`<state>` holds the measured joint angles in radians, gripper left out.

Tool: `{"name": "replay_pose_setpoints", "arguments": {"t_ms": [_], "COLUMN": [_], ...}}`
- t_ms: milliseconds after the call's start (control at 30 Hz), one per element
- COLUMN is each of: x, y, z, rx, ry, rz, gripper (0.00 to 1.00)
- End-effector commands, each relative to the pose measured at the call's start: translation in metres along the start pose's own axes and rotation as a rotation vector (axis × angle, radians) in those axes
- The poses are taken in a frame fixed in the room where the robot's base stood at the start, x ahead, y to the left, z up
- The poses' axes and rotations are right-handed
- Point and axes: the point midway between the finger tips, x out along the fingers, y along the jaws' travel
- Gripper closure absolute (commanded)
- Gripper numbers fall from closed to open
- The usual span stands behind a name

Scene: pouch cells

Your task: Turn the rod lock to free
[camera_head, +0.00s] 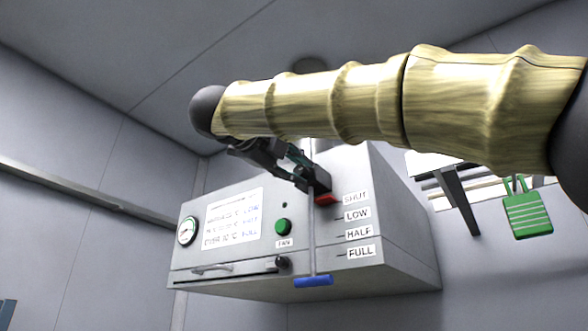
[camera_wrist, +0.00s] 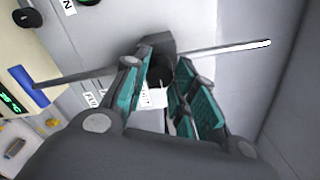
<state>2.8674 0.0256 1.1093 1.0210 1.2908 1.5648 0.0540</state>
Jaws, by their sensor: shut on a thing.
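The rod (camera_head: 313,240) hangs upright on the front of a grey cabinet (camera_head: 390,262), with a blue handle (camera_head: 313,281) at its lower end. A red marker (camera_head: 326,199) sits at the SHUT label. My gripper (camera_head: 318,185) is at the rod just above this marker. In the wrist view, the rod (camera_wrist: 225,47) runs behind the teal-padded fingers of my gripper (camera_wrist: 162,66), with its blue handle (camera_wrist: 26,91) at left. The fingers are shut on a dark knob (camera_wrist: 159,72), seemingly the rod lock. They hide part of it, and its turn angle is unclear.
SHUT, LOW, HALF and FULL labels (camera_head: 358,233) run down beside the rod. A green FAN button (camera_head: 283,227), a round gauge (camera_head: 186,231) and a bar handle (camera_head: 228,268) are on the cabinet front. A green padlock-like tag (camera_head: 527,216) hangs at right.

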Motion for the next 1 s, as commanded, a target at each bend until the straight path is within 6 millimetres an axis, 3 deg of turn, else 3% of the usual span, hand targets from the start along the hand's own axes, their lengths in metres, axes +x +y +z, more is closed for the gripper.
{"name": "replay_pose_setpoints", "arguments": {"t_ms": [333, 367, 467, 833, 1000], "x": [0.001, 0.001, 0.001, -0.002, -0.020], "y": [-0.002, -0.002, -0.002, -0.001, -0.001], "z": [0.000, 0.000, 0.000, 0.000, 0.000], "rx": [0.004, 0.004, 0.004, 0.002, 0.001], "ry": [0.000, 0.000, 0.000, -0.001, -0.001], "rz": [-0.001, -0.001, -0.001, -0.001, 0.000], "gripper": [0.97, 0.68, 0.50, 0.50, 0.50]}}
